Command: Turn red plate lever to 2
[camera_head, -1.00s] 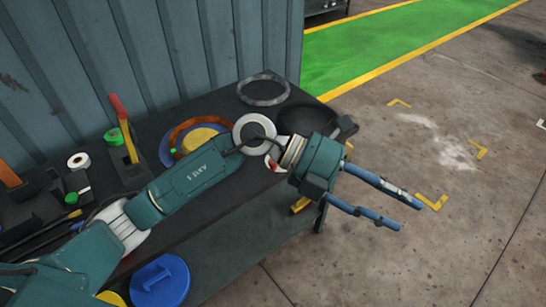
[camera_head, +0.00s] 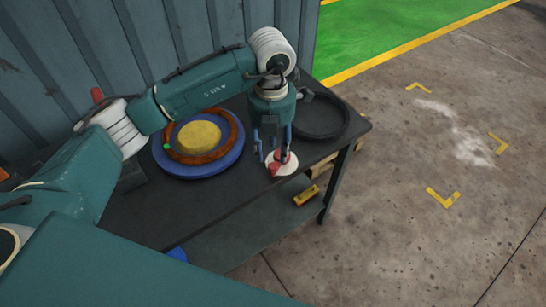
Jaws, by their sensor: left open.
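A small red piece (camera_head: 275,168), which looks like the red plate lever, sits on a round white plate (camera_head: 288,165) near the front right edge of the dark table. My left gripper (camera_head: 272,154) points down right over it. Its two blue fingers are apart, one on each side of the red piece. I cannot tell whether they touch it. The fingers cover part of the red piece and plate, and no number marks are readable. My right gripper is not in view.
A blue disc (camera_head: 172,168) with a rust-brown ring (camera_head: 231,146) and a yellow disc (camera_head: 198,138) lies left of the gripper. A black ring (camera_head: 338,128) lies to the right. A yellow object (camera_head: 306,195) is on the lower shelf. Open floor lies right of the table.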

